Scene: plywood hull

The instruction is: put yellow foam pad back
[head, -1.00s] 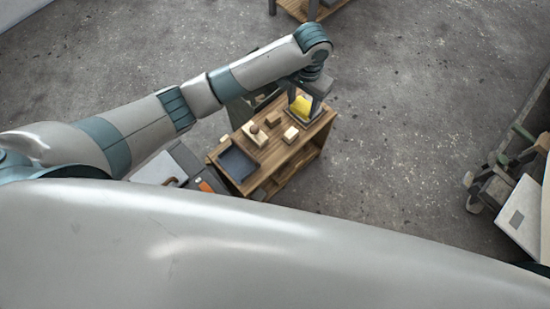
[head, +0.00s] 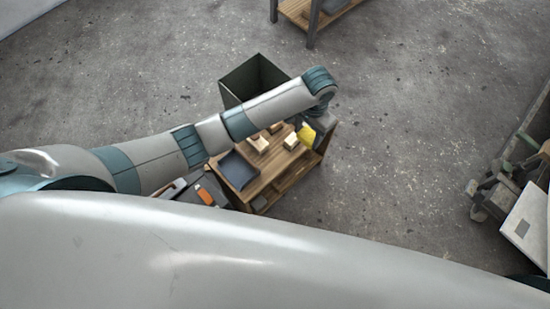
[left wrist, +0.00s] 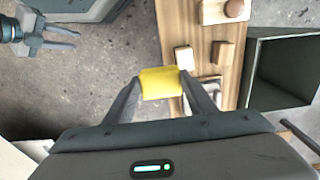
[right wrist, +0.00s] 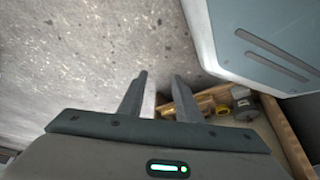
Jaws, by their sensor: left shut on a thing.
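The yellow foam pad (head: 307,134) is held in my left gripper (left wrist: 160,82), whose two fingers press on its sides. In the left wrist view the pad (left wrist: 160,85) is beside the wooden bench's edge, with floor behind it. In the head view it shows at the right end of the bench top (head: 268,180), partly hidden by my arm.
A wooden box (right wrist: 285,135) with small yellow items lies below my right gripper. Open floor (head: 400,150) is to the right.

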